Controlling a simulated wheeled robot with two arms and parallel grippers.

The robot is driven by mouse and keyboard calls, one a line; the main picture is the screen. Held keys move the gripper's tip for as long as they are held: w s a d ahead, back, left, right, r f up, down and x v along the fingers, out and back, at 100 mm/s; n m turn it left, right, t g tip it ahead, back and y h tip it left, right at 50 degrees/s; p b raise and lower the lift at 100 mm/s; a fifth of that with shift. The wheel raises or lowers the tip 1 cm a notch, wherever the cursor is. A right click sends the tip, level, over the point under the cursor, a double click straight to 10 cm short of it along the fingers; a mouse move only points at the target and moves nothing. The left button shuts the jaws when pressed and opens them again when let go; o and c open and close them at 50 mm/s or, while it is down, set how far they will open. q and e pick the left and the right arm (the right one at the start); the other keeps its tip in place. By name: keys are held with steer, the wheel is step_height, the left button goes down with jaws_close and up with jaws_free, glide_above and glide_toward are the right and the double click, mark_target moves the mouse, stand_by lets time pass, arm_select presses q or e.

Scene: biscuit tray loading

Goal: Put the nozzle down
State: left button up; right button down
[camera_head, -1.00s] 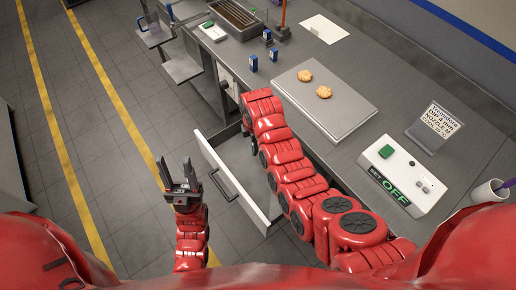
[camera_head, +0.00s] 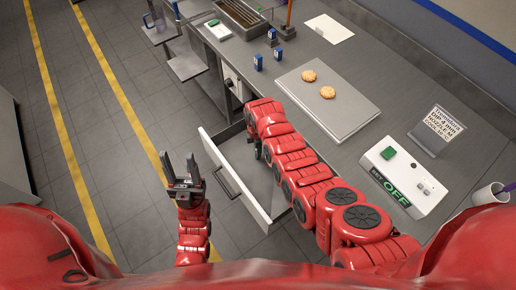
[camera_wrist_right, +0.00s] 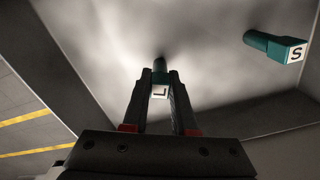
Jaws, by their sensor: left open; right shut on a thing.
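My right gripper (camera_wrist_right: 160,85) is shut on a teal nozzle (camera_wrist_right: 161,66) with a white end marked "L" in the right wrist view. It holds the nozzle over the pale bottom of an open drawer (camera_head: 222,172); I cannot tell if the nozzle touches the bottom. A second teal nozzle, marked "S" (camera_wrist_right: 276,46), lies in the drawer to the right. In the head view my right arm hides the right gripper and both nozzles. My left gripper (camera_head: 180,166) is open and empty, left of the drawer.
On the counter are a grey board (camera_head: 327,111) with two biscuits, a white device reading "OFF" (camera_head: 395,178), a sign (camera_head: 437,132) and a cup (camera_head: 487,193). Blue-capped small items (camera_head: 279,58) stand farther back. The floor left of the drawer is clear.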

steer(key=c, duration=0.7)
jaws_free()
steer(key=shift+r, duration=0.15)
step_height(320, 180, up, 9)
steer(key=shift+f+b, duration=0.15)
steer(key=shift+b, duration=1)
step_height(320, 180, up, 3)
steer(key=shift+r+p, duration=0.15)
steer(key=shift+p, duration=0.95)
